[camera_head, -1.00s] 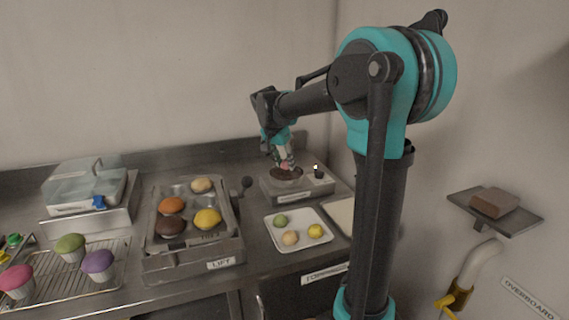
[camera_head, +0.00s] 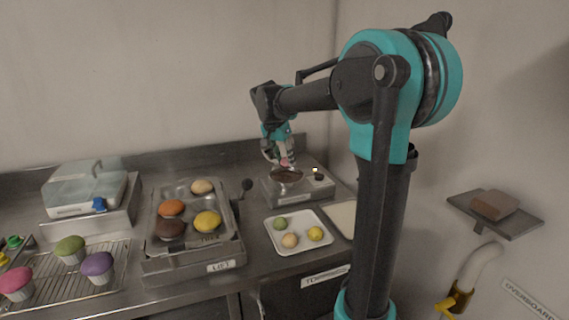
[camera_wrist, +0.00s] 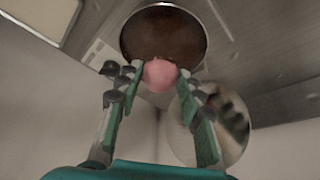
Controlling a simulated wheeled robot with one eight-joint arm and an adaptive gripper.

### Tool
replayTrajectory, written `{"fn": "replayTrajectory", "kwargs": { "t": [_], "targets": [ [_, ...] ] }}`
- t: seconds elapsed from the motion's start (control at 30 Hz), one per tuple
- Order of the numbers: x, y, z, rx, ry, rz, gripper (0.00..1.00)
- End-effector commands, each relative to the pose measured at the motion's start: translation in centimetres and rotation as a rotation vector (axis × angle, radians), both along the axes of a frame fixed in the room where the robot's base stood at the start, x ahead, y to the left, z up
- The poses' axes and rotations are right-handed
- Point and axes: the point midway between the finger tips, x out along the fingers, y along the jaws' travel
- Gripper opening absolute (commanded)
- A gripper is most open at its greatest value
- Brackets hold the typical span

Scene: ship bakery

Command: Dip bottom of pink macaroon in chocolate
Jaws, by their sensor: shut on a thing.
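The pink macaroon (camera_wrist: 159,75) is held between the fingertips of my gripper (camera_wrist: 157,80), which is shut on it. In the head view the macaroon (camera_head: 285,162) shows small and pink under my gripper (camera_head: 284,160). The chocolate (camera_wrist: 164,32) is a dark brown round pool in a pot, just beyond the macaroon in the wrist view. In the head view the chocolate (camera_head: 287,175) sits in a metal warmer (camera_head: 300,190), below the gripper. The macaroon appears slightly above the chocolate. Its underside is hidden, so I cannot tell whether it is coated.
A white tray (camera_head: 270,233) with green, beige and yellow macaroons stands in front of the warmer. A metal lift unit (camera_head: 192,262) with several pastries is to its left. A wire rack (camera_head: 62,283) holds cupcakes. A pale slab (camera_head: 342,217) lies right of the tray.

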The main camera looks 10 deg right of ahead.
Motion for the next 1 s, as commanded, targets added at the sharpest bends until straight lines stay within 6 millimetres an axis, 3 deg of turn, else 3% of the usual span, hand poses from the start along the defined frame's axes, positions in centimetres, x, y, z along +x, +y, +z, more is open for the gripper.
{"fn": "replayTrajectory", "kwargs": {
  "t": [0.5,1.0],
  "targets": [
    [0.0,0.0,3.5,0.0,0.0,0.0,0.23],
    [0.0,0.0,3.8,0.0,0.0,0.0,0.23]
  ]
}}
